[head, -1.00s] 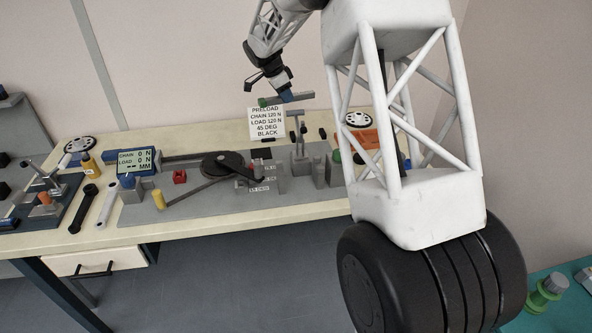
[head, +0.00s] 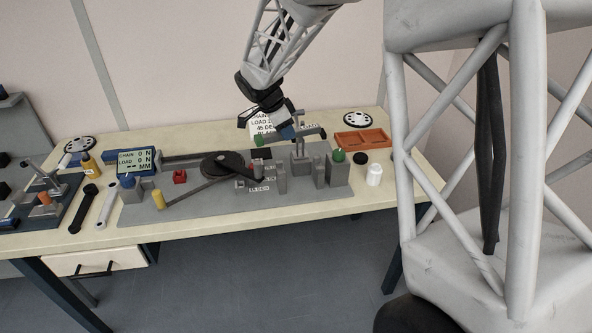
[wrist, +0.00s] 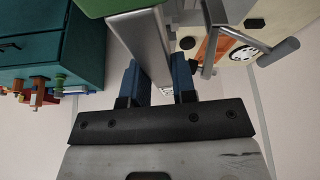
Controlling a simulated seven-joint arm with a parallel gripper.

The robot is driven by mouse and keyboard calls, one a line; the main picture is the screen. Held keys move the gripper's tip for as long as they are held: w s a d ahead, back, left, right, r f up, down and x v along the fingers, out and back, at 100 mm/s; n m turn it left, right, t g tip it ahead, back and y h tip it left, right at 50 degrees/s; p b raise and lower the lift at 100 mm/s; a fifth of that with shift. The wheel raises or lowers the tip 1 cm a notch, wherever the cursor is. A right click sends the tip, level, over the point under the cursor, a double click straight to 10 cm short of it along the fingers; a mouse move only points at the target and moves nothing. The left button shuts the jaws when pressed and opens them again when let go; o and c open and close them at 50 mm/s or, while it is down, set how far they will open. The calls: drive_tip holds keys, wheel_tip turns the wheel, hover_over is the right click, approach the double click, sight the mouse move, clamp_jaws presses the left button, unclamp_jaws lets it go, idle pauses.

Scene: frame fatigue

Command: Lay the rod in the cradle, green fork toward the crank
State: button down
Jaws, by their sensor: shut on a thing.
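My gripper (head: 287,131) is shut on the grey rod (head: 314,133) and holds it above the back of the fixture plate. The rod's green fork (head: 259,140) points left in the head view. In the wrist view the rod (wrist: 146,42) passes between the blue fingers, with green (wrist: 103,6) at the top edge. A dark disc with a crank arm (head: 222,166) sits on the plate, left of and below the rod. Grey upright blocks (head: 320,172) stand at the plate's right; I cannot tell which ones form the cradle.
A grey T-shaped post (head: 299,150) stands just under the rod's right part. A sign (head: 262,125) is partly hidden behind my gripper. An orange tray (head: 362,142), green knob (head: 338,156) and white jar (head: 374,175) are at right. A display (head: 136,161) stands at left.

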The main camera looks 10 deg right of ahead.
drive_tip(key=s+d+f+m, duration=0.1)
drive_tip(key=s+f, duration=0.2)
drive_tip(key=s, duration=0.4)
drive_tip(key=s+d+f+m, duration=0.1)
drive_tip(key=s+d+f, duration=0.1)
drive_tip(key=s+f, duration=0.2)
drive_tip(key=s, duration=0.3)
drive_tip(key=shift+s+f+g, duration=0.2)
drive_tip(key=shift+s+g, duration=0.1)
drive_tip(key=shift+g, duration=0.1)
drive_tip(key=shift+w, duration=0.15)
drive_tip(key=w+f, duration=0.1)
drive_tip(key=w, duration=1.4)
drive_tip(key=shift+w+a+f, duration=0.2)
drive_tip(key=shift+w+a, duration=0.05)
drive_tip(key=shift+w, duration=0.15)
drive_tip(key=shift+f, duration=0.15)
drive_tip(key=shift+f, duration=1.6)
drive_tip(key=shift+f, duration=0.6)
drive_tip(key=c, duration=0.9)
unclamp_jaws()
